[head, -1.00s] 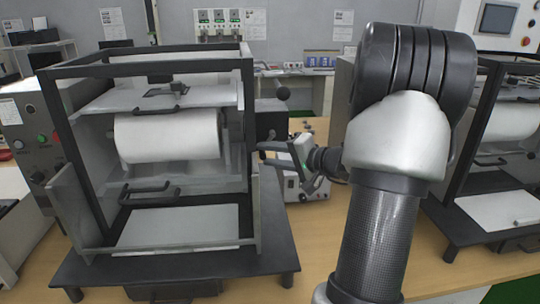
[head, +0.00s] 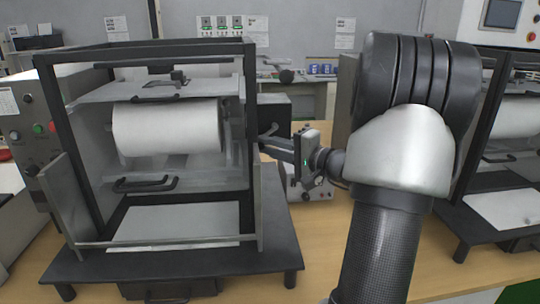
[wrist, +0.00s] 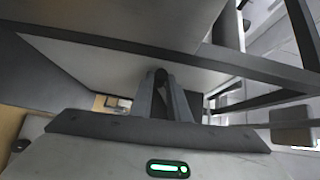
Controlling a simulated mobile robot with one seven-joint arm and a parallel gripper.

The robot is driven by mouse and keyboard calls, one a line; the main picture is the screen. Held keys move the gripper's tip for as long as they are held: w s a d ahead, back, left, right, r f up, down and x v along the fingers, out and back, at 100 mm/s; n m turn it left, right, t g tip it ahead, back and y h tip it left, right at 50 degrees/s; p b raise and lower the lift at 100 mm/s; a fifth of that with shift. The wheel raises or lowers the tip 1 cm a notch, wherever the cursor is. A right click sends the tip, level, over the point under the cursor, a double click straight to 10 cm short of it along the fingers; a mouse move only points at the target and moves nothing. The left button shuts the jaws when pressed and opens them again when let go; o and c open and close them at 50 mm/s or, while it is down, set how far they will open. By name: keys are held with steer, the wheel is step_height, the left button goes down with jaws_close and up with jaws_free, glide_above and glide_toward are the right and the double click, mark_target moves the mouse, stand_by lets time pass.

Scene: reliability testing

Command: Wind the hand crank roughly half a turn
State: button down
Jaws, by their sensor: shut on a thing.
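The machine, a black open frame (head: 248,95) around a white roll (head: 168,128), stands at the left in the head view. My gripper (head: 266,140) reaches in from the right, level with the roll's lower part, at the machine's right side. In the wrist view both fingers of my gripper (wrist: 163,98) are closed around a dark crank handle (wrist: 160,76), seen only as a small end between the tips. The rest of the crank is hidden by the frame and fingers, so its angle cannot be told.
The machine stands on a black base plate (head: 275,225) on a wooden table (head: 325,250). A second similar machine (head: 500,150) is at the right, behind my arm. A grey box (head: 318,190) stands behind my gripper.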

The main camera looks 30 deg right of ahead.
steer(key=c, duration=1.7)
jaws_free()
steer(key=shift+s, duration=0.1)
steer(key=p+v, duration=0.1)
steer(key=v, duration=1.6)
steer(key=shift+s+d, duration=0.1)
